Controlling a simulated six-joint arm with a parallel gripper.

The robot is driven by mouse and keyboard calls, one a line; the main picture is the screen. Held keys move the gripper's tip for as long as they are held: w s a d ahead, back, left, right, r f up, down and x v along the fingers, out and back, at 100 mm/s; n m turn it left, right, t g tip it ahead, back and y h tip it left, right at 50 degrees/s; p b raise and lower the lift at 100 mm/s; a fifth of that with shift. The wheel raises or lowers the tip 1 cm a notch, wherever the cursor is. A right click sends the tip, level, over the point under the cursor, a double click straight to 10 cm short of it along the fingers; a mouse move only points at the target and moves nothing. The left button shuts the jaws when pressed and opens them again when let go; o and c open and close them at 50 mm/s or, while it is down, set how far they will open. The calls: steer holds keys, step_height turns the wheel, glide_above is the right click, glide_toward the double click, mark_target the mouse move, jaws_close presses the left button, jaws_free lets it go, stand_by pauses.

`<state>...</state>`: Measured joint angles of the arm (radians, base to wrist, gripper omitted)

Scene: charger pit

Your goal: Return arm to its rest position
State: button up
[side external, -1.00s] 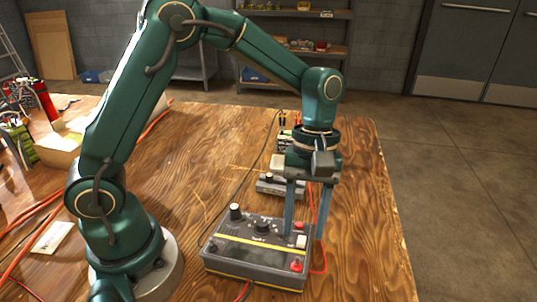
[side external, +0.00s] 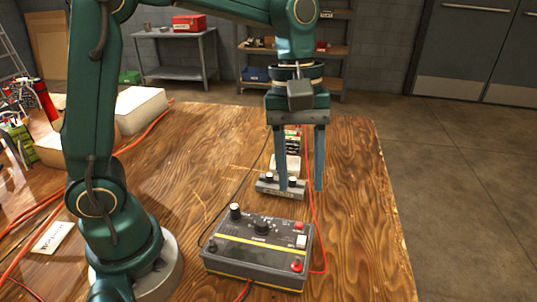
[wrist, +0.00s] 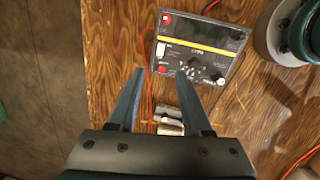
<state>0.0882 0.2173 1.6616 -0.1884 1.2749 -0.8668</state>
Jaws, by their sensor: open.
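My gripper (side external: 301,188) is open and empty, with its two blue-grey fingers pointing down above the table. It also shows in the wrist view (wrist: 160,72), with the fingers apart and nothing between them. The dark control box (side external: 258,253) with a yellow stripe, knobs, a white switch and red buttons sits on the wooden table in front of my gripper. The control box also shows at the top of the wrist view (wrist: 198,50). A smaller grey device (side external: 280,189) with knobs stands behind the box, partly hidden by one finger.
The wooden table (side external: 355,230) is clear on its right side. Red cables (side external: 314,215) run past the control box. A white box (side external: 140,108), a red cylinder (side external: 46,100) and tools stand at the left. Shelves (side external: 335,50) stand behind the table.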

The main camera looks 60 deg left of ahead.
steer(key=s+a+m+t+y, duration=0.2)
steer(key=s+a+m+t, duration=0.3)
steer(key=s+m, duration=0.4)
steer(key=shift+s+a+r+m+t, duration=0.3)
steer(key=shift+s+a+t, duration=0.1)
steer(key=shift+a, duration=0.15)
